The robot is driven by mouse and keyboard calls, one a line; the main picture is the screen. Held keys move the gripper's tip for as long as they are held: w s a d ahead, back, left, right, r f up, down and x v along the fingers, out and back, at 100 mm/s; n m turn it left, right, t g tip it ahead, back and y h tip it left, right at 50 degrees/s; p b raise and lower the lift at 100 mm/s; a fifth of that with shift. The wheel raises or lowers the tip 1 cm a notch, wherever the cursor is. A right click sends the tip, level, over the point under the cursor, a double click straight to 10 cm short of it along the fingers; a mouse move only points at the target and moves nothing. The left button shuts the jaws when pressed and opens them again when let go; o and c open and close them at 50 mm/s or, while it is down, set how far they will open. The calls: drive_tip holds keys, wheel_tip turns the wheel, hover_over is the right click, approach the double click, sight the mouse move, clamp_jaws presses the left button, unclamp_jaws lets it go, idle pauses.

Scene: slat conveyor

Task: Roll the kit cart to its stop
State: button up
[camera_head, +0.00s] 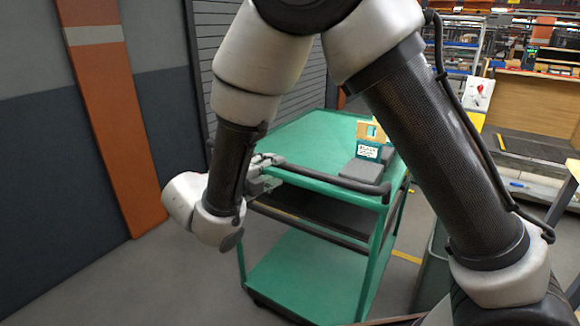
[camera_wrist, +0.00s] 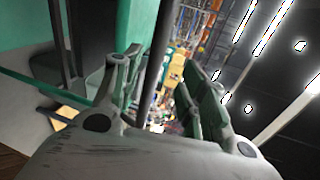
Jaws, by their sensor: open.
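The green kit cart (camera_head: 300,135) stands on the grey floor in the middle of the head view, with a top deck and a lower shelf. Its dark push handle (camera_head: 330,178) runs across the near side of the top deck. My gripper (camera_head: 266,174) is at the left part of this handle. In the wrist view the open fingers (camera_wrist: 160,78) stand on either side of the dark handle bar (camera_wrist: 161,50). I cannot tell whether they touch it. I cannot make out the cart's stop; my arm hides part of the scene.
A grey block (camera_head: 357,170) and a small labelled item (camera_head: 370,142) sit on the cart's top deck. A dark wall with an orange post (camera_head: 115,120) is at left. A wooden-sided bench (camera_head: 535,105) and shelving stand at right. Bare floor (camera_head: 165,275) lies left of the cart.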

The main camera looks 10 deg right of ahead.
sight(282, 167)
drive_tip(key=shift+n, duration=0.4)
drive_tip(key=x, duration=0.7)
drive_tip(key=shift+w+a+f, duration=0.1)
drive_tip(key=shift+w+f, duration=0.25)
clamp_jaws()
